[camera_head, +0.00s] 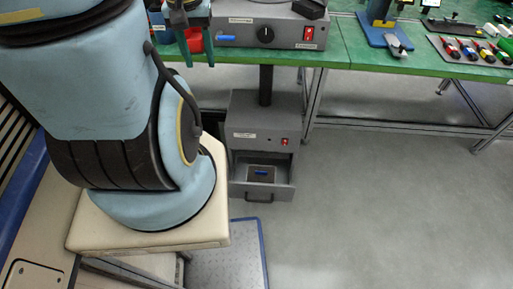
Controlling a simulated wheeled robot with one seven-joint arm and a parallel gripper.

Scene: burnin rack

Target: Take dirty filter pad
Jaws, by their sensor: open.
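I cannot tell from this view how dirty the pad is. My gripper (198,62) hangs at the top of the view, by the front edge of the green bench, with its two dark teal fingers apart and nothing seen between them. It is well above and to the left of the drawer.
A grey unit (265,32) with a knob and red switch stands on the green bench (345,50). A red item (195,40) is behind my fingers. A dark post rises from the floor box. The grey floor (370,210) to the right is clear.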

